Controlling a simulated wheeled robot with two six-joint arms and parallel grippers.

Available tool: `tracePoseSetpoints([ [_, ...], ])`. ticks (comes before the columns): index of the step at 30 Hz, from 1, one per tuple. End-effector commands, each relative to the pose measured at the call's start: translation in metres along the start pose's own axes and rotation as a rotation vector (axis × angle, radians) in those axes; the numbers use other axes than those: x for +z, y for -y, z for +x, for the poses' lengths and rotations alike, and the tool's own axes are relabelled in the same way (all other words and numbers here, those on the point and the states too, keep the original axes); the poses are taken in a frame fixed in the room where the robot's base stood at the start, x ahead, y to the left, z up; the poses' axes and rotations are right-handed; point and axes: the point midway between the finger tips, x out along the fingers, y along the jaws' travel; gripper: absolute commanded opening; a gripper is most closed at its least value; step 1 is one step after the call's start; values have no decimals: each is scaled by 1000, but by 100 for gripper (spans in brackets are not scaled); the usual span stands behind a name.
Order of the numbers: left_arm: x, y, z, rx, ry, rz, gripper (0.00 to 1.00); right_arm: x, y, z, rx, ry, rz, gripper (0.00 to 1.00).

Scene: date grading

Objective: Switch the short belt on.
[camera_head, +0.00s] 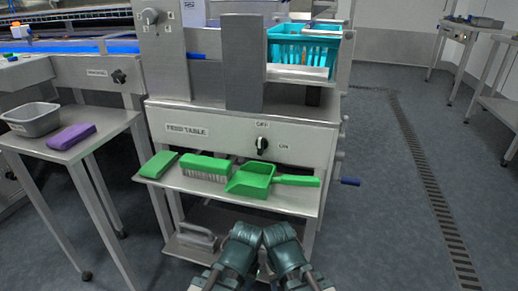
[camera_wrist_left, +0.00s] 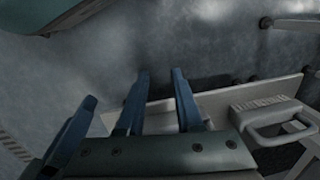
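A black rotary switch (camera_head: 262,144) sits on the front panel marked FEED TABLE, with OFF above it and ON to its right; its handle looks near upright, towards OFF. A grey knob (camera_head: 150,16) is on the upper left panel, and a black knob (camera_head: 119,76) is on the left machine; their labels are too small to read. I cannot tell which control belongs to the short belt. My left gripper (camera_wrist_left: 161,76) shows two blue fingers apart with nothing between them. In the head view my teal arm ends are low at the bottom, away from the switches; their fingertips are hidden.
A shelf (camera_head: 232,197) below the panel holds a green block, a green brush and a green dustpan (camera_head: 250,181). A side table (camera_head: 80,150) at left holds a grey tub (camera_head: 33,119) and a purple block (camera_head: 71,136).

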Motion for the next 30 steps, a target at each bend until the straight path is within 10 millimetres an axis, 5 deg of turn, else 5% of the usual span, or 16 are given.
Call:
tracePoseSetpoints([
  [8, 0, 0, 0, 0, 0, 0, 33, 0, 0, 0, 0, 0, 0, 47],
  [14, 1, 2, -17, 0, 0, 1, 0, 1, -2, -17, 0, 0, -1, 47],
  [30, 4, 30, -152, 12, -8, -31, 0, 9, -16, -154, 1, 4, -10, 47],
])
